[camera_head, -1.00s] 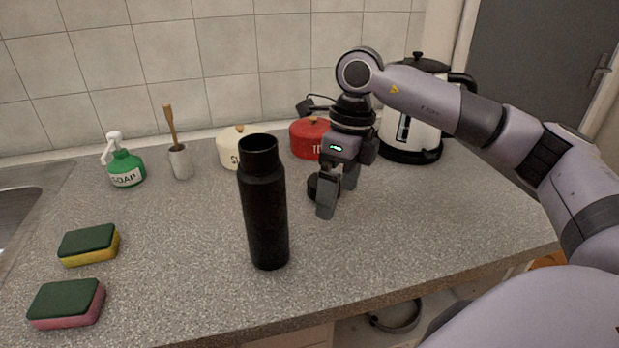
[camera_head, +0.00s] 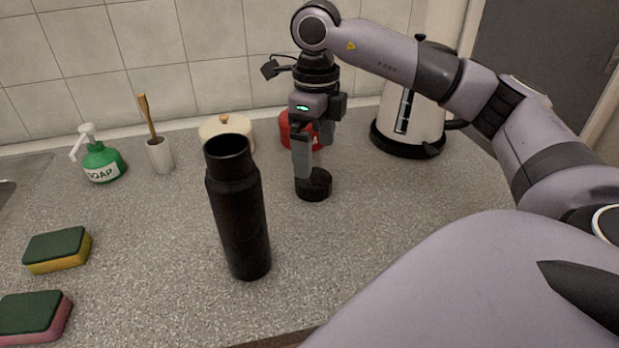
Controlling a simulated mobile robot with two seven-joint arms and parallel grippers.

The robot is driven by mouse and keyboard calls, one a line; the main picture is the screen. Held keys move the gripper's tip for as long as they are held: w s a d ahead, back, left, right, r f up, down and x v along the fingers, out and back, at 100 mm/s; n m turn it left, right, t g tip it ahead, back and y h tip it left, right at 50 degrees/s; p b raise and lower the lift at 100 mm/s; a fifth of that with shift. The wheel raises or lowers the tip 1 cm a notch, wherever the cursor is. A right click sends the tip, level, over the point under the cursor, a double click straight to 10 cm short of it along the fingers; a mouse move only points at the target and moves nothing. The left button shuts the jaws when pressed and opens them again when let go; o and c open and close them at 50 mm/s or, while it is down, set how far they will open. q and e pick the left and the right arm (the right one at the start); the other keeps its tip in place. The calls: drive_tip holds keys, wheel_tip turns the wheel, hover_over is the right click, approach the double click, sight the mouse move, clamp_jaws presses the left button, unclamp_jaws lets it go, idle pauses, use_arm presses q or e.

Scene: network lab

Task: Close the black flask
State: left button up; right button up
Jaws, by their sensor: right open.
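The black flask (camera_head: 238,215) stands upright on the counter, its mouth open at the top. A round black lid (camera_head: 316,188) sits on the counter to the right of the flask. My right gripper (camera_head: 312,160) points down over the lid, open; its near finger covers part of the lid's left side. I cannot tell whether a finger touches the lid. My left gripper is not in view.
A cream canister (camera_head: 226,128) and a red canister (camera_head: 286,135) stand behind, with a white kettle (camera_head: 412,118) at the back right. A soap bottle (camera_head: 100,162), a brush holder (camera_head: 160,155) and two sponges (camera_head: 58,248) are on the left. The counter between flask and lid is clear.

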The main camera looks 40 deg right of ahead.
sight(313, 178)
drive_tip(key=shift+f, duration=0.95)
drive_tip(key=f, duration=0.5)
drive_tip(key=shift+w+d+f+p, duration=0.1)
drive_tip(key=shift+w+p, duration=0.2)
drive_tip(key=c, duration=1.1)
